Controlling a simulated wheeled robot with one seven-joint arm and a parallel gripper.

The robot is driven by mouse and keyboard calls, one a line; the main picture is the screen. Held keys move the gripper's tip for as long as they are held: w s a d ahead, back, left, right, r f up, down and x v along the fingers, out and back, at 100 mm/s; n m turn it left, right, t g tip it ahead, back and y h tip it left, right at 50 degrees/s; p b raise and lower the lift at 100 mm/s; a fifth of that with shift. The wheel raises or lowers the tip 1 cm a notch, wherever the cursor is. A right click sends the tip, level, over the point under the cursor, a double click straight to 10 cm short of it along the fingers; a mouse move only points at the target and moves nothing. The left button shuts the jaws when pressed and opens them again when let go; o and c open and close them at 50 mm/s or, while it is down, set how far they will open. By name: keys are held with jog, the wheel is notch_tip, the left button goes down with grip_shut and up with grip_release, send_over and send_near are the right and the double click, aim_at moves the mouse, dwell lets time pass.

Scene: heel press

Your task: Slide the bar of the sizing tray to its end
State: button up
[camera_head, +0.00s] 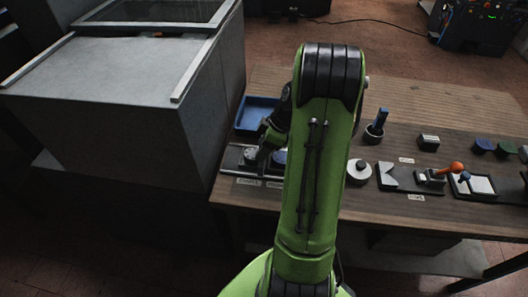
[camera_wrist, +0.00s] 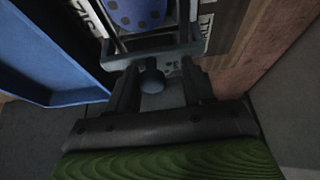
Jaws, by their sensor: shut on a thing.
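The sizing tray (camera_head: 230,166) lies at the left end of the wooden table, partly hidden behind my arm. A grey bar (camera_wrist: 150,54) crosses the tray in the wrist view, with a rounded knob (camera_wrist: 152,81) on its near side. My gripper (camera_wrist: 158,88) has one finger on each side of this knob and is shut on it. In the head view my gripper (camera_head: 264,155) is low over the tray, and its fingertips are hard to make out. A blue dotted piece (camera_wrist: 136,14) lies in the tray beyond the bar.
A blue bin (camera_head: 258,113) stands behind the tray; its wall (camera_wrist: 50,60) is close at left in the wrist view. A large grey cabinet (camera_head: 110,100) borders the table's left. A round white piece (camera_head: 359,171) and a clamp with an orange knob (camera_head: 455,168) stand right of my arm.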

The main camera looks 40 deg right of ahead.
jog(key=shift+w+a+f, duration=0.15)
jog(key=shift+w, duration=0.3)
jog(key=shift+w+a+f, duration=0.15)
jog(key=shift+w, duration=0.25)
jog(key=shift+c, duration=0.6)
jog(key=shift+w+a, duration=0.85)
jog(key=shift+w, duration=0.25)
jog(key=shift+w+a, duration=0.8)
jog(key=shift+w, duration=0.25)
jog(key=shift+w+a, duration=0.85)
jog(key=shift+w, duration=0.25)
jog(key=shift+c, duration=0.6)
jog(key=o, duration=1.1)
jog(key=shift+d+f, duration=0.15)
jog(key=shift+f, duration=0.05)
jog(key=shift+a, duration=0.2)
jog(key=shift+c, duration=0.5)
jog(key=shift+r, duration=0.45)
jog(key=o, duration=0.5)
jog(key=shift+w+r+p, duration=0.2)
jog(key=shift+r+p, duration=0.9)
jog(key=shift+r, duration=0.4)
jog(key=shift+c, duration=0.2)
